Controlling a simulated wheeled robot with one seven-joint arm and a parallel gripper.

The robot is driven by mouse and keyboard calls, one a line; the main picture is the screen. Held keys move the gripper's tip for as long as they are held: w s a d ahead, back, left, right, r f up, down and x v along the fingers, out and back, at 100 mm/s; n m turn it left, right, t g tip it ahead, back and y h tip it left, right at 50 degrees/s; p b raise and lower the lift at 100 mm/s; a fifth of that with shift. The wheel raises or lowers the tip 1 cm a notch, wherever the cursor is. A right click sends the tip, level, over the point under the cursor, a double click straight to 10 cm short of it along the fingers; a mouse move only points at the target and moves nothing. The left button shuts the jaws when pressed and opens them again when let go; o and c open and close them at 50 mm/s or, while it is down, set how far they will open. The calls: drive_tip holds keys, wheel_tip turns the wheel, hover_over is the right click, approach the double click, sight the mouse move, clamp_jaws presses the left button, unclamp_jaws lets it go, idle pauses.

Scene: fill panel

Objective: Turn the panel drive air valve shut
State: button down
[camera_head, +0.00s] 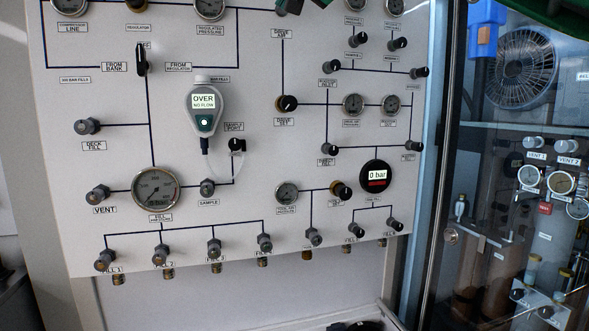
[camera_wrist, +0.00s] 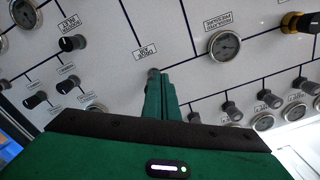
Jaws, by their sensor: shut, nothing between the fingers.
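The drive air valve is a small grey knob (camera_wrist: 153,73) in the wrist view, beside a small upside-down label on the white panel. Most of it is hidden behind my fingertips. My green gripper (camera_wrist: 160,76) is shut with nothing between its fingers, its tips at the knob. I cannot tell whether they touch it, nor which way the knob is turned. In the head view my gripper (camera_head: 285,7) is at the top edge, just above the label at the top of the drive line, and covers the valve there.
The regulated pressure gauge (camera_wrist: 225,45) is close beside my gripper in the wrist view. The drive set knob (camera_head: 286,103) is below on the panel. A handheld meter (camera_head: 203,108) reads OVER, NO FLOW. A 0 bar display (camera_head: 377,175) is lower right. A glass-fronted cabinet (camera_head: 530,180) stands at right.

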drive_tip(key=v, duration=0.3)
drive_tip(key=shift+s+d, duration=0.1)
drive_tip(key=shift+s, duration=0.3)
drive_tip(key=shift+f, duration=0.15)
